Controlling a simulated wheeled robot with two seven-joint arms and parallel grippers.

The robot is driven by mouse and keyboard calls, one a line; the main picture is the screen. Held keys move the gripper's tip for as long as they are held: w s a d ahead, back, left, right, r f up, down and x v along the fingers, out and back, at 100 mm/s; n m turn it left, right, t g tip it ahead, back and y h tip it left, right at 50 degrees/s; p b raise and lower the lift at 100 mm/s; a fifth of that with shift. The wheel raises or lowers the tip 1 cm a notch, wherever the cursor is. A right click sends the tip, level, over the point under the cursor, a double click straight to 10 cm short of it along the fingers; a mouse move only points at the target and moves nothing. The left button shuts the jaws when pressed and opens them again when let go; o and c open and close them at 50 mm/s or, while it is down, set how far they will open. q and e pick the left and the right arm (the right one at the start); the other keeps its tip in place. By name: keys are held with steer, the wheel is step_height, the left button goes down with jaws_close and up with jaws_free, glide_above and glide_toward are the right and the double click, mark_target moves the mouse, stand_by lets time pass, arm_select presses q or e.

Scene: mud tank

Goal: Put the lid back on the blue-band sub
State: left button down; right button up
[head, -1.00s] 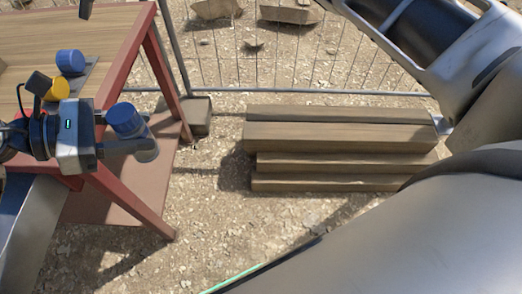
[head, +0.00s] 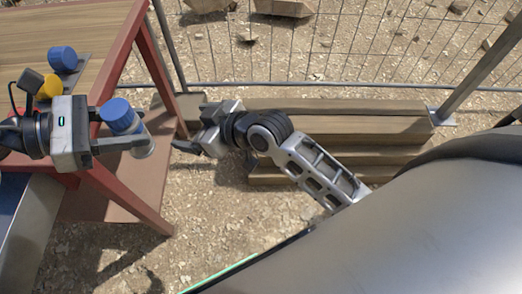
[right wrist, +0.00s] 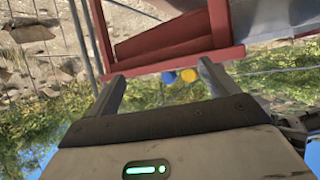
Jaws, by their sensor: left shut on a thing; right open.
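My left gripper (head: 124,137) is shut on an upright cylinder (head: 142,148) with a blue top (head: 118,114) and a pale grey lower part. It holds the cylinder beside the table's right edge. I cannot tell whether the blue top is a lid or a band. A similar blue-topped piece (head: 62,58) and a yellow one (head: 50,87) are on the table. In the right wrist view, a blue piece (right wrist: 168,77) and a yellow piece (right wrist: 188,75) show small between the fingers. My right gripper (head: 188,127) is open and empty, to the right of the held cylinder.
The wooden table (head: 95,20) has a red frame and a lower red shelf (head: 125,190). Stacked timber beams (head: 350,125) lie behind my right arm. A wire fence (head: 350,50) runs along the back. Stony ground lies between the table and the beams.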

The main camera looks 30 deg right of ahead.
steer(key=s+d+f+m+h, duration=0.2)
steer(key=s+d+f, duration=0.1)
steer(key=s, duration=0.4)
steer(key=s+d+f+m+h, duration=0.1)
steer(key=s+d+f+m, duration=0.2)
steer(key=s+d+f, duration=0.1)
steer(key=s+d, duration=0.1)
steer(key=s, duration=0.1)
steer(key=shift+s+t+h, duration=0.3)
steer(key=shift+s+h, duration=0.05)
steer(key=shift+h, duration=0.05)
arm_select(q)
steer(key=shift+r, duration=0.15)
arm_select(e)
steer(key=shift+d, duration=0.1)
arm_select(q)
steer(key=shift+a, duration=0.2)
steer(key=s+a+r+n+t+y, duration=0.1)
steer(key=a+n+t+y, duration=0.1)
steer(key=a+n+t, duration=0.6)
steer(key=a+t, duration=0.1)
steer(key=a, duration=0.4)
steer(key=shift+a+r, duration=0.3)
